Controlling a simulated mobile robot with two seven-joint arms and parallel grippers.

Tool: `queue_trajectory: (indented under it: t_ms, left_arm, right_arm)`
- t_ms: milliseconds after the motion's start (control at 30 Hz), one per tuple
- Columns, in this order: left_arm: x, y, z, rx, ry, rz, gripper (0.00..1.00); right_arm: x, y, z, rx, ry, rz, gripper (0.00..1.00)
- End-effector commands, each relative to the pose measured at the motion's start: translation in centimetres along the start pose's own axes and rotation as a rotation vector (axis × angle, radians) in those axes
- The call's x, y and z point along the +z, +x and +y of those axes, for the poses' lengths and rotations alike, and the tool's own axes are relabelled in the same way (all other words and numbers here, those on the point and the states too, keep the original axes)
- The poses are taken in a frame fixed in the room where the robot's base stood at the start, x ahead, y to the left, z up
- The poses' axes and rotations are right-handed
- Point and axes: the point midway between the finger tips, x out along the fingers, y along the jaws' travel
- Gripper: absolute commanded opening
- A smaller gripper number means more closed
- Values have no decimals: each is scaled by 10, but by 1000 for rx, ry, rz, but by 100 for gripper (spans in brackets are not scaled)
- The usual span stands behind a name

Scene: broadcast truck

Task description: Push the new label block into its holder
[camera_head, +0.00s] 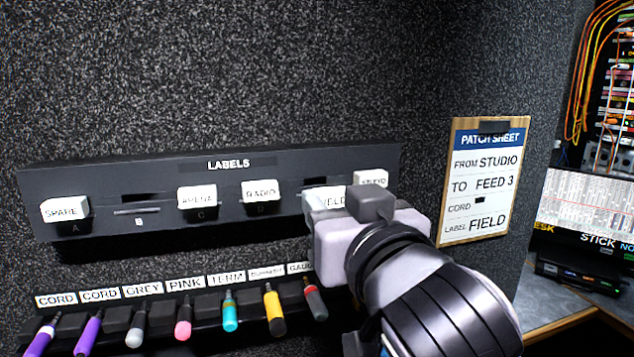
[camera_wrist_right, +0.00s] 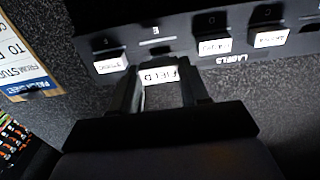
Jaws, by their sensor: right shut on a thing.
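The white label block marked FIELD (camera_head: 325,198) is held in my right gripper (camera_head: 343,212), in front of the LABELS rack (camera_head: 280,210). In the right wrist view the FIELD block (camera_wrist_right: 160,75) sits between the two fingers (camera_wrist_right: 162,90), which are shut on it. That view shows the rack (camera_wrist_right: 160,28) with the letter E and a dark empty slot just beyond the block, which looks clear of the slot. The gripper hides part of the block in the head view. My left gripper is not in view.
Rack blocks SPARE (camera_head: 65,210), ARENA (camera_head: 197,197), RADIO (camera_head: 260,191) and STUDIO (camera_head: 371,178) are seated; slot B (camera_head: 138,211) is empty. Several coloured cord plugs (camera_head: 183,320) hang below. A patch sheet (camera_head: 483,180) reading "LABEL: FIELD" hangs at right, near my arm.

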Motion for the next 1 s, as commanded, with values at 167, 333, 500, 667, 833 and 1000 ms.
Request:
queue_trajectory:
  t_ms: [167, 333, 500, 667, 833, 1000]
  left_arm:
    - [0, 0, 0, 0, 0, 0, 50]
    - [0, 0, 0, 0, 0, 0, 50]
    - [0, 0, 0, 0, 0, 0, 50]
    - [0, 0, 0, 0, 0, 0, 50]
    - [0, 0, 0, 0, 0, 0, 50]
    - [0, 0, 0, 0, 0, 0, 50]
  right_arm:
    - [0, -7, 0, 0, 1, -1, 0]
    - [0, -12, 0, 0, 0, -1, 0]
    - [0, -12, 0, 0, 0, -1, 0]
    - [0, -12, 0, 0, 0, -1, 0]
    - [0, -19, 0, 0, 1, 0, 0]
    - [0, -29, 0, -1, 2, 0, 0]
